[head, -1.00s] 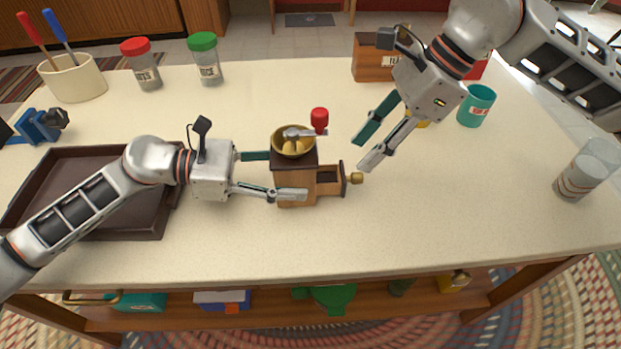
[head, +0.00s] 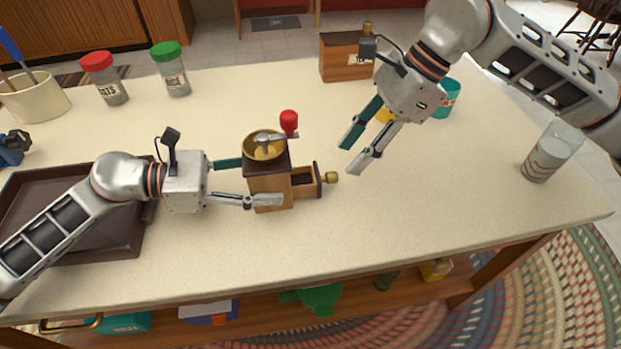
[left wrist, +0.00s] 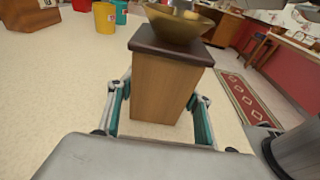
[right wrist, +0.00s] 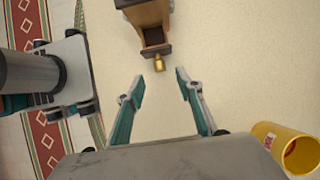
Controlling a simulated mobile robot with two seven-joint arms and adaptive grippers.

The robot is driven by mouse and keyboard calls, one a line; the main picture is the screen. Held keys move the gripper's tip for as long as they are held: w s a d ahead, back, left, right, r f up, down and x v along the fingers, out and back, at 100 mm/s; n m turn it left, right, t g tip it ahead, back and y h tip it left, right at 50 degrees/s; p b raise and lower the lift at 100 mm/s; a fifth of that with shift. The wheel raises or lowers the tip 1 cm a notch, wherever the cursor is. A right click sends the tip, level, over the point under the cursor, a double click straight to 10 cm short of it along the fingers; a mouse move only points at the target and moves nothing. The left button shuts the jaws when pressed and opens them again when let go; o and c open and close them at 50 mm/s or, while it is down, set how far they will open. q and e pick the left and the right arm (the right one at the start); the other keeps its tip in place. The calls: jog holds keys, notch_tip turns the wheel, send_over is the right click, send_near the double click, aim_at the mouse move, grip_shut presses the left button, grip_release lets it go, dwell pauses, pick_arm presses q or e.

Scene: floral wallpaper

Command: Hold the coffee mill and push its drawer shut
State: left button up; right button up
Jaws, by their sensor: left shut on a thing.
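The coffee mill (head: 268,190) stands upright on the table, a wooden box with a brass bowl (head: 264,146) and a crank with a red knob (head: 289,122). Its drawer (head: 304,181) sticks out to the right, with a brass knob (head: 331,177). My left gripper (head: 262,182) is shut on the mill's body, one finger on each side; the left wrist view shows the wooden body (left wrist: 160,88) between the fingers. My right gripper (head: 350,158) is open and empty, right of the drawer knob and apart from it. The right wrist view shows the knob (right wrist: 159,64) ahead, between its fingertips.
A dark tray (head: 100,252) lies under my left arm. Jars with a red lid (head: 97,62) and a green lid (head: 166,50) stand behind. A wooden box (head: 343,62), teal mug (head: 447,98), yellow cup (right wrist: 285,148) and glass (head: 545,160) stand around my right arm. The table's front right is clear.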

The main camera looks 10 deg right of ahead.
aim_at(336, 173)
jog(key=shift+x, duration=3.05)
jog(key=shift+c, duration=0.3)
jog(key=c, duration=0.9)
